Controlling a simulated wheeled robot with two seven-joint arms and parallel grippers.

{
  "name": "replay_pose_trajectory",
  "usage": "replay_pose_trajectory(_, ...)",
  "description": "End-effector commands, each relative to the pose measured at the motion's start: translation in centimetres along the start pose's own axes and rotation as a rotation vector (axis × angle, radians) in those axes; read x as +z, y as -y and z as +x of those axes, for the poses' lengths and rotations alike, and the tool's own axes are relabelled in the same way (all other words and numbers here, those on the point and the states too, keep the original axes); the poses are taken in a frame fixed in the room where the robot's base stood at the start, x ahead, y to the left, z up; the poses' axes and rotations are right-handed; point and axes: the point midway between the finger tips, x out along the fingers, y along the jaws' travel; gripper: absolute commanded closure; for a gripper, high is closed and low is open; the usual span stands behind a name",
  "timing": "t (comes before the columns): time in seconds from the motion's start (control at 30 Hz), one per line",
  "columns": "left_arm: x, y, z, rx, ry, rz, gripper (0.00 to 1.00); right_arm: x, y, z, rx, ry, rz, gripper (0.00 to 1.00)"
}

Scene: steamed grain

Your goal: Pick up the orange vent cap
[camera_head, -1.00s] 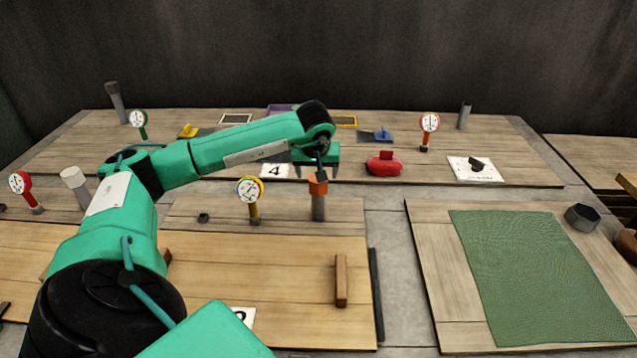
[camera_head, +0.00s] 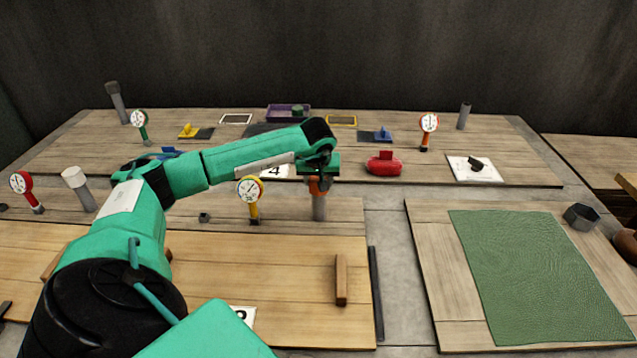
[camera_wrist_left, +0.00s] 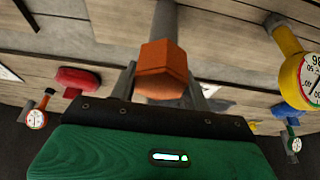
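The orange vent cap (camera_wrist_left: 162,66) sits on top of a grey upright pipe (camera_wrist_left: 163,20). In the head view the cap (camera_head: 319,187) shows just below my left gripper, partly covered by it, with the pipe (camera_head: 319,208) under it. My left gripper (camera_head: 319,184) has come down over the cap from above. In the left wrist view its fingers (camera_wrist_left: 161,86) stand one on each side of the cap, with a small gap seeming to remain, so it looks open. My right gripper is not in view.
A yellow gauge (camera_head: 250,191) stands left of the pipe. A red object (camera_head: 384,165) lies to its right and a "4" card (camera_head: 275,171) lies behind. A wooden block (camera_head: 341,280) lies in front. The green mat (camera_head: 535,270) at right is clear.

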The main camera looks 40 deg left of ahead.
Motion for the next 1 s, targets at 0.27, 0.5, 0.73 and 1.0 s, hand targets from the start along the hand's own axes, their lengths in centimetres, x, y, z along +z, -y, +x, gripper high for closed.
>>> replay_pose_trajectory(0.27,-0.1,0.0,-0.1,0.000,-0.001,0.000,0.74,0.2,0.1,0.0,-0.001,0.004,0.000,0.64)
replay_pose_trajectory(0.5,-0.9,0.0,-1.9,0.002,-0.003,-0.001,0.74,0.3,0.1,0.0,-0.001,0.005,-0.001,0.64)
replay_pose_trajectory(0.73,-2.6,0.0,-6.1,0.003,-0.005,-0.001,0.74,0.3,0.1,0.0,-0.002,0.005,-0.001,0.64)
replay_pose_trajectory(1.0,-5.4,-0.1,-12.8,0.004,-0.006,-0.001,0.74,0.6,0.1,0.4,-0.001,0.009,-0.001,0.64)
